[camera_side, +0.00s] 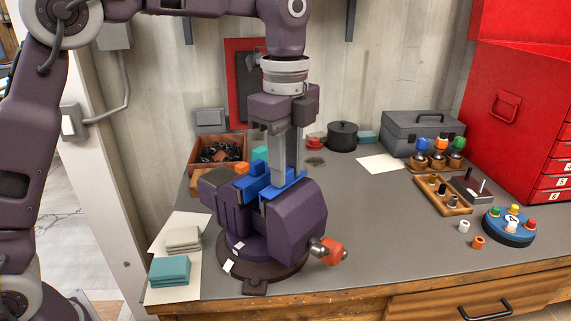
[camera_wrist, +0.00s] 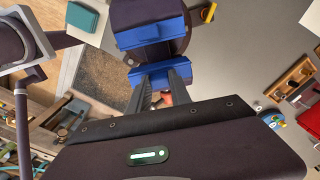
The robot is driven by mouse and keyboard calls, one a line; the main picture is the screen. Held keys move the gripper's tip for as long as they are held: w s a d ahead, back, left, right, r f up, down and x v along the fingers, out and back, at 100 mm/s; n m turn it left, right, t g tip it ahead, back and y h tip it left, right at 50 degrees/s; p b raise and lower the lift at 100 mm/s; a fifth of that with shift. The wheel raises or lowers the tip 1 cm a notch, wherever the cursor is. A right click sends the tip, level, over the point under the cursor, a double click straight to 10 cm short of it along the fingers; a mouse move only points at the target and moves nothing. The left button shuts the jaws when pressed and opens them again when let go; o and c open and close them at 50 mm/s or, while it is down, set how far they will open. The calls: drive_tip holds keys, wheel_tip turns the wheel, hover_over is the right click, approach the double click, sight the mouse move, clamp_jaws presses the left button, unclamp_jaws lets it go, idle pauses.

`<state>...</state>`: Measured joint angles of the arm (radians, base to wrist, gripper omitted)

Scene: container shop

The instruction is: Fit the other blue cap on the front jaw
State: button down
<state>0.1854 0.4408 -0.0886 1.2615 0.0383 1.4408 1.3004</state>
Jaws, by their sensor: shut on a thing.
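A purple vise (camera_side: 296,220) stands on the bench with a round base and an orange-tipped handle. One blue cap (camera_side: 251,187) sits on its jaw at the left. My gripper (camera_side: 284,178) points straight down over the vise and is shut on the other blue cap (camera_side: 293,188). That cap lies at the top edge of the jaw nearer the handle; whether it is fully seated I cannot tell. In the wrist view my fingers (camera_wrist: 158,78) reach to the held cap (camera_wrist: 150,57), and the capped jaw's blue cap (camera_wrist: 150,31) shows beyond, parallel to it.
Teal cloths (camera_side: 169,271) and pale cloths (camera_side: 184,239) lie left of the vise. A wooden box of dark parts (camera_side: 191,153) stands behind. A round stand with coloured knobs (camera_side: 509,238) and a small wooden tray (camera_side: 457,206) are at right.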

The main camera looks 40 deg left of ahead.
drive_tip(key=shift+d+f, duration=0.1)
drive_tip(key=shift+d, duration=0.05)
idle(0.7)
drive_tip(key=c, duration=1.1)
unclamp_jaws()
drive_tip(key=shift+r, duration=3)
drive_tip(key=shift+s, duration=0.1)
drive_tip(key=s+a+r+n+t, duration=0.1)
drive_tip(key=s+a+n+t, duration=0.1)
drive_tip(key=s+a+n, duration=0.4)
drive_tip(key=s+a+n+t, duration=0.1)
drive_tip(key=s+n, duration=0.3)
drive_tip(key=s, duration=0.4)
drive_tip(key=s+a+f+n+t, duration=0.2)
drive_tip(key=s+a+f+n, duration=0.1)
drive_tip(key=s+f+n, duration=0.5)
drive_tip(key=shift+s+t, duration=0.3)
drive_tip(key=shift+s, duration=0.7)
